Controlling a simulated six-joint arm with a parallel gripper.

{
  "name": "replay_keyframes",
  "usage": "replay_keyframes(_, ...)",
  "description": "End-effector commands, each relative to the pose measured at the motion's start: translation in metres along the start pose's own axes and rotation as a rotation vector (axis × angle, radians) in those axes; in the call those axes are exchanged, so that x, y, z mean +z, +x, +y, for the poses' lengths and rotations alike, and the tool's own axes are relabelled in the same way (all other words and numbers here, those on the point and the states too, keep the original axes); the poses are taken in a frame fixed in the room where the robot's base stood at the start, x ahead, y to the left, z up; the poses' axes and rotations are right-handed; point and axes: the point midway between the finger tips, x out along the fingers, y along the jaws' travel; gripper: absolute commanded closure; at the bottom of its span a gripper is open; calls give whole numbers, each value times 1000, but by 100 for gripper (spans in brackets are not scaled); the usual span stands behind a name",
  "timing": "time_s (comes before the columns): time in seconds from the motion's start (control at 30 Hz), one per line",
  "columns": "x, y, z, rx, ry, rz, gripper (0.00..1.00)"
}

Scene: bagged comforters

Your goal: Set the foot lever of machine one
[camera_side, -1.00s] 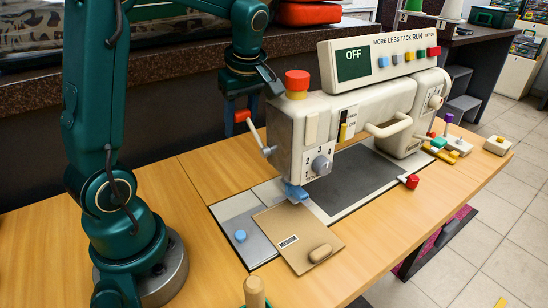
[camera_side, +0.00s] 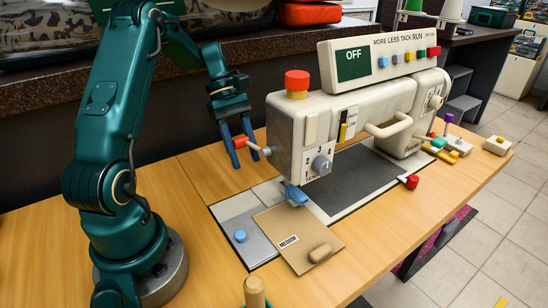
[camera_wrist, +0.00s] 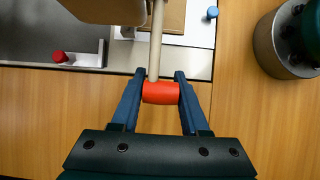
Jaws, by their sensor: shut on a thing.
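The cream sewing machine (camera_side: 345,115) stands on the wooden table, with a lever on the left end of its head. The lever has a pale rod (camera_wrist: 156,45) and a red knob (camera_side: 240,142). My gripper (camera_side: 241,158) is at that left end, its blue fingers pointing down on either side of the knob. In the wrist view the red knob (camera_wrist: 160,92) sits between both fingertips, and the gripper is shut on it. The lever sticks out to the left, nearly level. The blue presser foot (camera_side: 293,194) is under the head.
A display on top of the machine (camera_side: 353,59) reads OFF. A red-and-yellow stop button (camera_side: 297,82) stands close to my gripper. A tan MEDIUM board (camera_side: 300,237) lies in front of the head. The table left of the plate is clear.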

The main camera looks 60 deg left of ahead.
Motion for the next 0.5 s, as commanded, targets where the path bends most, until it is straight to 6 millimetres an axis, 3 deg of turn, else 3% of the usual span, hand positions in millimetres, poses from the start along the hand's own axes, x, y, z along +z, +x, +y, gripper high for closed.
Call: replay_keyframes(0.5, 1, 12, 0, -3, 2, -122, 100)
